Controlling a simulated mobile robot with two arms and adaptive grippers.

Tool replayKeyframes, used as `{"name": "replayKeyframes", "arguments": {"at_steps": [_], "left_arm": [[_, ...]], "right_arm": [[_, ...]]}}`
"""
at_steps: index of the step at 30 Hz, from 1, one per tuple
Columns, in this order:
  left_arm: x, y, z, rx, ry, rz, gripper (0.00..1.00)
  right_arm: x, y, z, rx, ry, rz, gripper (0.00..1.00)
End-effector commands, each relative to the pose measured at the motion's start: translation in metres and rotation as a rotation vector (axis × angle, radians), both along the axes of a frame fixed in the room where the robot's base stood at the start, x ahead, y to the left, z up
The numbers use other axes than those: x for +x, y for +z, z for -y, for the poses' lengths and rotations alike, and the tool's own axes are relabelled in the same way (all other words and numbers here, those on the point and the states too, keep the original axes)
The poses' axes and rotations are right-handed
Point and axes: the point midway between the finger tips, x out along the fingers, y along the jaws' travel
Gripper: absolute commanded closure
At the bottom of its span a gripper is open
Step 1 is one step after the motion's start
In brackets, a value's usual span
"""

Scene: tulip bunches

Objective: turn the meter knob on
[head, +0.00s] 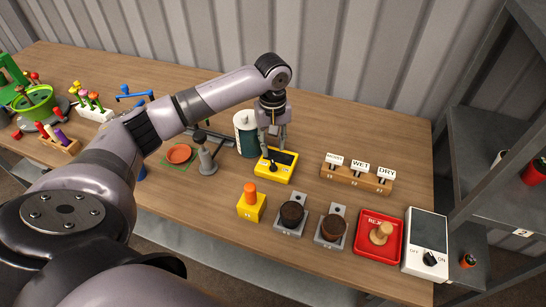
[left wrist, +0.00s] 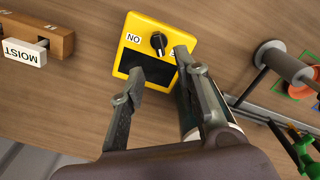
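The yellow meter (head: 276,165) lies on the wooden table under my left gripper, with a dark screen and a black knob (head: 273,165). In the left wrist view the meter (left wrist: 122,72) is upside down, its ON label beside the knob (left wrist: 158,42); the other label is partly hidden by a finger. My left gripper (head: 275,146) points down over the meter. In the left wrist view its fingers (left wrist: 159,63) are apart and empty, with the knob just beyond the gap between the tips. I cannot tell whether a finger touches it. My right gripper is not in view.
A dark green and white can (head: 246,134) stands close to the left of the meter. A rack of MOIST, WET and DRY tags (head: 355,175) is to the right. A yellow block with an orange peg (head: 251,204) is in front. A white OFF-marked device (head: 426,240) stands far right.

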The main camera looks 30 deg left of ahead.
Motion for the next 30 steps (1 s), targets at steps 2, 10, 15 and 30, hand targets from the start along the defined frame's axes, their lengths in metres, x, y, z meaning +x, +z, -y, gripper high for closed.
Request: {"name": "replayKeyframes", "arguments": {"at_steps": [2, 10, 15, 30], "left_arm": [[-0.001, -0.018, 0.0, 0.001, 0.0, -0.004, 0.7], [-0.001, -0.057, 0.0, 0.0, 0.0, -0.001, 0.7], [0.0, -0.066, 0.0, 0.001, -0.001, 0.0, 0.7], [0.0, -0.066, 0.0, 0.001, -0.001, 0.001, 0.87]], "right_arm": [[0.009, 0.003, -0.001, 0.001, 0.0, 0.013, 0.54], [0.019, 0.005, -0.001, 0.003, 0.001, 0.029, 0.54], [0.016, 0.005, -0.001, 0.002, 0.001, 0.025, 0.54], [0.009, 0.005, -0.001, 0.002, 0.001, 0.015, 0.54]]}}
